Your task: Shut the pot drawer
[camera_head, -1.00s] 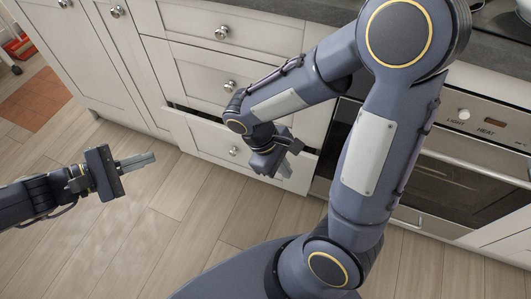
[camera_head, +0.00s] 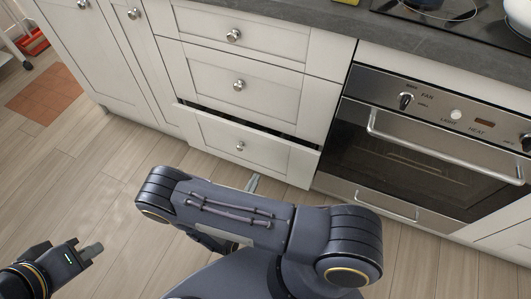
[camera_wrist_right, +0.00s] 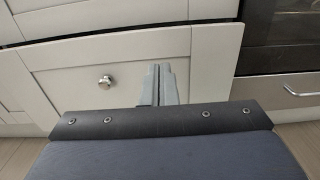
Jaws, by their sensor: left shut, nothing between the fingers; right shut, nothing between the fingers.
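The pot drawer (camera_head: 257,147) is the bottom drawer of the white cabinet stack. It stands partly open, with a dark gap along its top edge. Its round metal knob (camera_head: 240,146) is at the middle of the front. In the right wrist view, the drawer front (camera_wrist_right: 70,83) and its knob (camera_wrist_right: 104,82) lie ahead. My right gripper (camera_head: 253,183) is shut and empty, low in front of the drawer and right of the knob. Its fingers (camera_wrist_right: 160,84) point at the drawer front; I cannot tell whether they touch it. My left gripper (camera_head: 92,249) is shut and empty over the floor at lower left.
Two closed drawers (camera_head: 238,84) are above. An oven (camera_head: 430,150) with a bar handle stands right of the drawer. Cabinet doors (camera_head: 95,60) are at the left. Open wooden floor (camera_head: 110,190) lies in front; an orange mat (camera_head: 45,100) is far left.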

